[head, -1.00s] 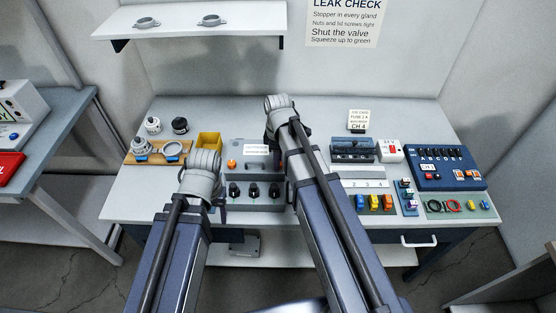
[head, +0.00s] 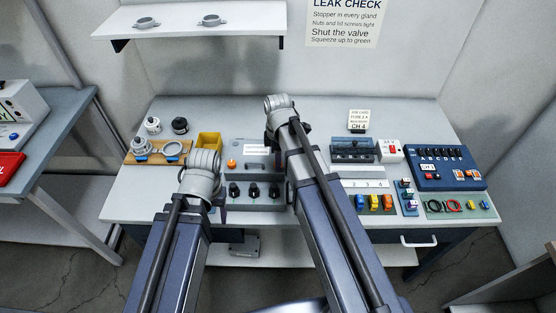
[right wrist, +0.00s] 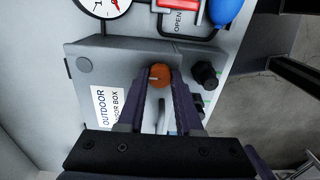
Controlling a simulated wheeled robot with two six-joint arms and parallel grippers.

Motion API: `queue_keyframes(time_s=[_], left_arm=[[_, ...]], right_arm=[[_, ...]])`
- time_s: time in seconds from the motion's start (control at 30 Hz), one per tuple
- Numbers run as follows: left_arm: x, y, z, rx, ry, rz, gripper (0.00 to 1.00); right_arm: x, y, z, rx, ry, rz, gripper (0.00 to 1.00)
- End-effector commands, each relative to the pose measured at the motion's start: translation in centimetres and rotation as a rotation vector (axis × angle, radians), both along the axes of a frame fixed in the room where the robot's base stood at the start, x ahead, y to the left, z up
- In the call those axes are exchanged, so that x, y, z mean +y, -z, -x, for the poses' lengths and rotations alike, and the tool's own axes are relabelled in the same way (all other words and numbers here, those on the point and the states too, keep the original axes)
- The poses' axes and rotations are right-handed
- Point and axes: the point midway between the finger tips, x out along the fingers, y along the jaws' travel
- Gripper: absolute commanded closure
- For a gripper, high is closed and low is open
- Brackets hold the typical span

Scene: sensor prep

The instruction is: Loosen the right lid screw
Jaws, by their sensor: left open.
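The grey sensor box (head: 262,200) stands on the bench and is partly hidden behind my right arm. In the right wrist view its lid (right wrist: 95,67) has a white label and an orange slotted screw, the right lid screw (right wrist: 160,76). My right gripper (right wrist: 160,73) has its fingertips on both sides of this screw, close against it with no clear gap. The left lid screw (head: 232,164) is orange and free. My left gripper (head: 223,213) is open, mostly hidden by its wrist, near the box's front left corner.
Black glands (head: 253,191) line the box's front. A gauge (right wrist: 103,5) and a blue bulb (right wrist: 228,12) lie close beyond the box in the right wrist view. A yellow bin (head: 209,141) and wooden tray (head: 135,157) stand left. Fuse parts and a blue panel (head: 478,158) fill the right.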

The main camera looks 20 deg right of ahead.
Motion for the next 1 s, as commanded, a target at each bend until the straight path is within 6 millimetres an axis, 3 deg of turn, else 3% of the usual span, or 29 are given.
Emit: queue_keyframes(time_s=[0.03,0.27,0.67,1.0], left_arm=[[0.0,0.0,0.0,0.0,0.0,0.0,0.36],[0.0,0.0,0.0,0.0,0.0,0.0,0.36],[0.0,-0.5,0.0,0.0,0.0,0.0,0.36],[0.0,-4.1,0.0,0.0,0.0,0.0,0.36]], right_arm=[[0.0,0.0,0.0,0.0,0.0,0.0,0.61],[0.0,0.0,0.0,0.0,0.0,0.0,0.36],[0.0,-0.5,0.0,0.0,0.001,0.0,0.36],[0.0,-4.1,0.0,0.0,0.001,0.0,0.36]])
